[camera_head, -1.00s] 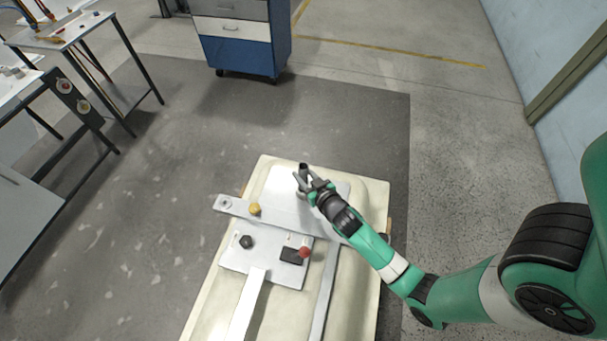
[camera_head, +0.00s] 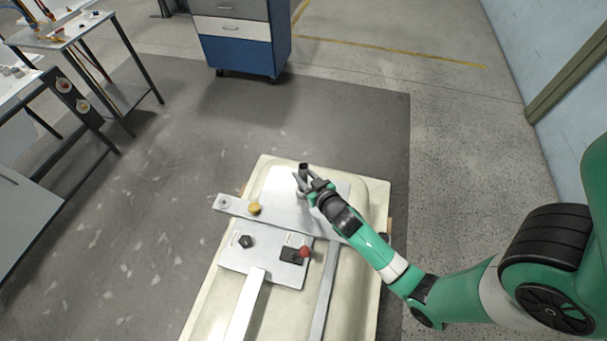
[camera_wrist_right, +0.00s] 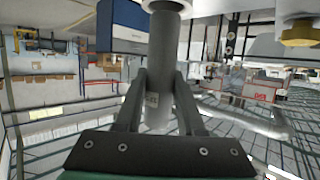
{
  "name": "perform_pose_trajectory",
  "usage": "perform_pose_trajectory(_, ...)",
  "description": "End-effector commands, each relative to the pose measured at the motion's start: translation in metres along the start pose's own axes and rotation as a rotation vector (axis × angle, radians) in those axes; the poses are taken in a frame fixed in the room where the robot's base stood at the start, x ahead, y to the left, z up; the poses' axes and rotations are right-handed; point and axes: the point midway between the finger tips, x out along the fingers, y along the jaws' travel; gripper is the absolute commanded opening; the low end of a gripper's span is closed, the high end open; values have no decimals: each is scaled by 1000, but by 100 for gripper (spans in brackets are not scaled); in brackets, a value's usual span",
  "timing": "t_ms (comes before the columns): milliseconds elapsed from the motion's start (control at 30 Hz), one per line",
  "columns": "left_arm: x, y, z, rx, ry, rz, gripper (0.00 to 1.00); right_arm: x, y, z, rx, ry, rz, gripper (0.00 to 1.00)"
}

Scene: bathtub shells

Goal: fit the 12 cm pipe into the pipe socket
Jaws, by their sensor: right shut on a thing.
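My right gripper (camera_head: 302,182) is over the far part of the fixture, shut on the grey pipe (camera_wrist_right: 160,65). In the head view only the pipe's dark open end (camera_head: 303,168) shows clearly above the fingers. In the right wrist view the pipe runs between the two fingers to a pale round collar (camera_wrist_right: 167,5), which looks like the pipe socket and is cut by the picture's top edge. The pipe's end meets or overlaps this collar; I cannot tell how deep it sits. My left gripper is not in view.
A crossbar (camera_head: 232,207) carries a yellow knob (camera_head: 255,209). Nearer is a plate (camera_head: 262,268) with a black knob (camera_head: 246,241) and a red knob (camera_head: 305,251). All rest over a cream tub shell (camera_head: 207,308).

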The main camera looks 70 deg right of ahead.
Motion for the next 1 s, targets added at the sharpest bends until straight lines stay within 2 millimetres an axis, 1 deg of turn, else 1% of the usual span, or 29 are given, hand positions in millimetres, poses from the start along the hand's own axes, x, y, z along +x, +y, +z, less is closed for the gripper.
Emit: perform_pose_trajectory(1000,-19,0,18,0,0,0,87,9,0,25,0,1,0,0)
